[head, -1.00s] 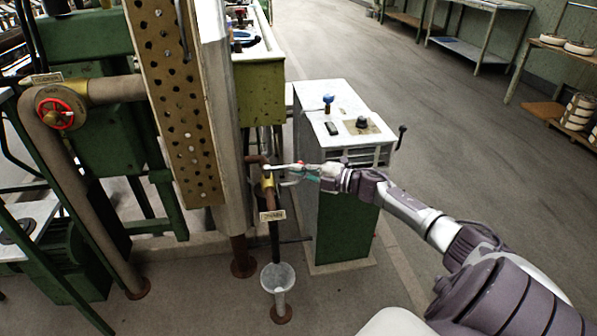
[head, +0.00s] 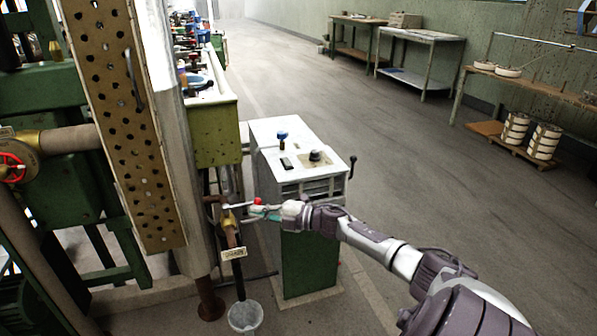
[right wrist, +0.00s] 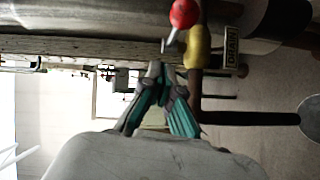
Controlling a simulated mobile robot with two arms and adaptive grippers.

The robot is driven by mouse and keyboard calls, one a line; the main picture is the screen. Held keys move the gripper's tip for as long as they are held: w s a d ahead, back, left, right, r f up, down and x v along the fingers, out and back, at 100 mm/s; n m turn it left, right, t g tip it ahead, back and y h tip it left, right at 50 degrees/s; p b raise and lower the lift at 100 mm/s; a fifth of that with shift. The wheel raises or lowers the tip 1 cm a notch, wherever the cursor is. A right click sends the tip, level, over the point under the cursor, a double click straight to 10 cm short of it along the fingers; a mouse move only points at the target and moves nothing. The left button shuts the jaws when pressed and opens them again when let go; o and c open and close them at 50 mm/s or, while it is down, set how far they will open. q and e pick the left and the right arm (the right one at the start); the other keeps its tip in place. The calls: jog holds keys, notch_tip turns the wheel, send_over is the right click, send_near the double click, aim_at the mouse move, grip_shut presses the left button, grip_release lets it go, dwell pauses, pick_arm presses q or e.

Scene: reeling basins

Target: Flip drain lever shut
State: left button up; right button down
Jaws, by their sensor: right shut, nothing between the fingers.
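The drain lever is a pale arm with a red knob (head: 257,201), sticking out to the right, roughly level, from a brass valve (head: 229,221) on the drain pipe. A DRAIN tag (head: 234,253) hangs below the valve. My right gripper (head: 265,211) is shut and empty, close beside the knob. In the right wrist view the knob (right wrist: 184,13) and brass valve (right wrist: 198,48) lie beyond the shut fingertips (right wrist: 164,75), with a visible gap to the knob. Contact cannot be told in the head view. My left gripper is not in view.
A white bucket (head: 245,316) is on the floor under the pipe. A green cabinet with a white top (head: 290,150) stands just behind my right gripper. A perforated panel (head: 120,130) and a red handwheel (head: 12,167) are at left. The floor at right is open.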

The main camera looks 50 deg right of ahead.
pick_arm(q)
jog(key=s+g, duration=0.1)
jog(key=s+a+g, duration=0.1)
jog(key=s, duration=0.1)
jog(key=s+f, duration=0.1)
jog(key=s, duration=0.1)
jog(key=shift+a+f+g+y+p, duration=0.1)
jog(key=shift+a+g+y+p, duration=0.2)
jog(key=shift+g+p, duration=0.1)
pick_arm(e)
jog(key=s+d, duration=0.7)
jog(key=shift+r, duration=0.1)
